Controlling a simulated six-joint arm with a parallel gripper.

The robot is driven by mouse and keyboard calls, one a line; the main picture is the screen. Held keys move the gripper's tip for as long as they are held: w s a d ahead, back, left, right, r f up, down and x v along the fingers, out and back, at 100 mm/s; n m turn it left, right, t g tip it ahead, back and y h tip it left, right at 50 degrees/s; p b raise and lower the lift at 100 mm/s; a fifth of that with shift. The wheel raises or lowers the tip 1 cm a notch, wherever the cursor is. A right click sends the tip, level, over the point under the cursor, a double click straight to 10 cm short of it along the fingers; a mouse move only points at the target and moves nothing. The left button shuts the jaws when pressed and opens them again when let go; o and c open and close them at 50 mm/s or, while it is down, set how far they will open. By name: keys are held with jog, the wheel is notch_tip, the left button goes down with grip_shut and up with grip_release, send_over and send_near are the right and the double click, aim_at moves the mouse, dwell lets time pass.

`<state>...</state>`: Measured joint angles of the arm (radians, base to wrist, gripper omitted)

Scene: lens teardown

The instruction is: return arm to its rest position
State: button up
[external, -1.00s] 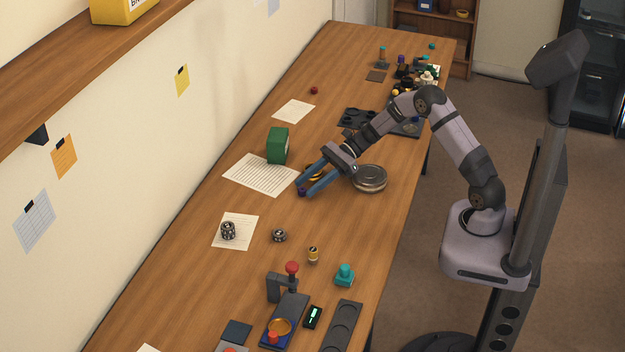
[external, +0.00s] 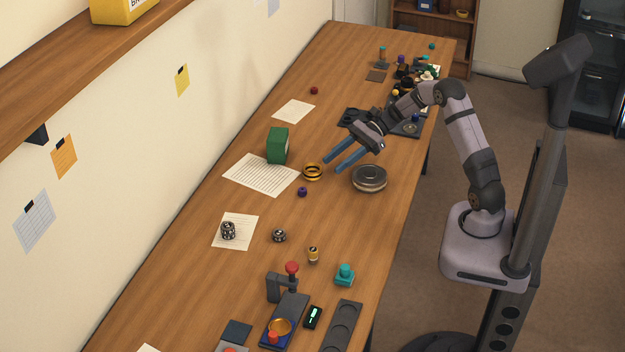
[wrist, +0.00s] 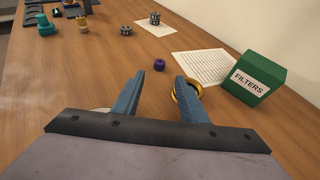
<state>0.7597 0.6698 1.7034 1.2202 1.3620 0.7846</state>
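My gripper (external: 331,166) is raised above the wooden table, with its two blue fingers apart and nothing between them. It also shows in the wrist view (wrist: 159,73), fingers spread. A yellow-and-black ring (external: 312,172) lies on the table just left of the fingertips in the external view. In the wrist view the ring (wrist: 188,92) is partly hidden behind the right finger. A small purple piece (external: 302,192) lies on the table below the ring and shows ahead of the fingers in the wrist view (wrist: 159,64).
A round metal tin (external: 369,179) stands close by the gripper, and a green FILTERS box (external: 278,146) stands by the wall side. Dark trays (external: 405,128) and several small parts crowd the table beneath and beyond my forearm. A press (external: 285,310) stands at the near end.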

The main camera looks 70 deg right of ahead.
jog(key=s+a+n+g+p, duration=0.1)
jog(key=a, duration=0.1)
jog(key=s+a+n+g+p, duration=0.1)
jog(key=a, duration=0.1)
jog(key=s+a+r+n+g+p, duration=0.1)
jog(key=a, duration=0.1)
jog(key=shift+s+a+n+h, duration=0.2)
jog(key=shift+s+n+h, duration=0.15)
jog(key=shift+n+h, duration=0.05)
jog(key=s+a+n+g+p, duration=0.1)
jog(key=s+a+n, duration=0.1)
jog(key=s+a+n+g+h+p, duration=0.1)
jog(key=s+a+n, duration=0.1)
jog(key=s, duration=0.1)
jog(key=s+a+r+n+g+h+p, duration=0.1)
jog(key=s, duration=0.1)
jog(key=shift+s+a+r+n+g+p, duration=0.1)
jog(key=shift+s+a+n+g+p, duration=0.05)
jog(key=shift+a+n+g+p, duration=0.25)
jog(key=s+r+n+h+p, duration=0.2)
jog(key=s+n+h+p, duration=0.1)
jog(key=s+n, duration=0.3)
jog(key=s+r+n+g+h+p, duration=0.1)
jog(key=s+n+h+p, duration=0.3)
jog(key=s+n, duration=0.3)
jog(key=n+h, duration=0.1)
jog(key=n, duration=0.2)
jog(key=shift+s+r, duration=0.3)
jog(key=shift+r, duration=0.1)
